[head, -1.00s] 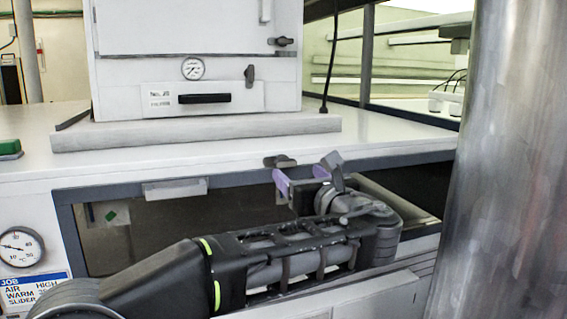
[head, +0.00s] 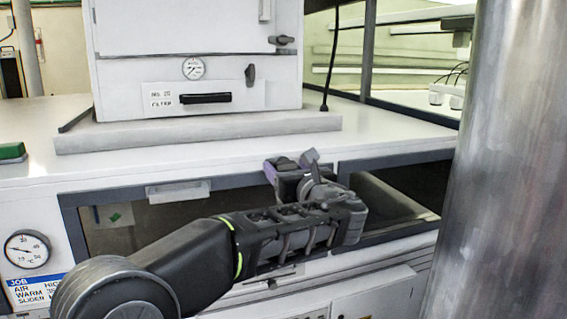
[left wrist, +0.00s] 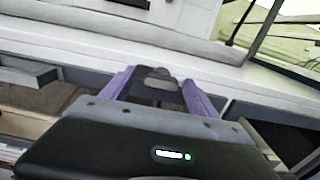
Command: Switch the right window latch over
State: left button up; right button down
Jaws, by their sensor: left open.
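The dark window latch (head: 286,164) sits at the top of the dark window frame, near the post between the two windows. In the left wrist view the latch (left wrist: 158,79) shows between the two purple fingers, with a gap on each side. My left gripper (head: 289,168) is open, its fingers around the latch, and no contact is visible. It also shows in the left wrist view (left wrist: 158,92). The gripper body hides the latch's lower part in the head view. The right window (head: 400,200) is a dark opening right of the post. My right gripper is out of view.
A white oven-like cabinet (head: 200,50) stands on a slab (head: 200,132) on the white top. A pale handle (head: 178,191) is on the left window. A dial (head: 27,249) is at lower left. A metal column (head: 510,170) blocks the right side.

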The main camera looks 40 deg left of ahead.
pick_arm(q)
jog(key=c, duration=1.4)
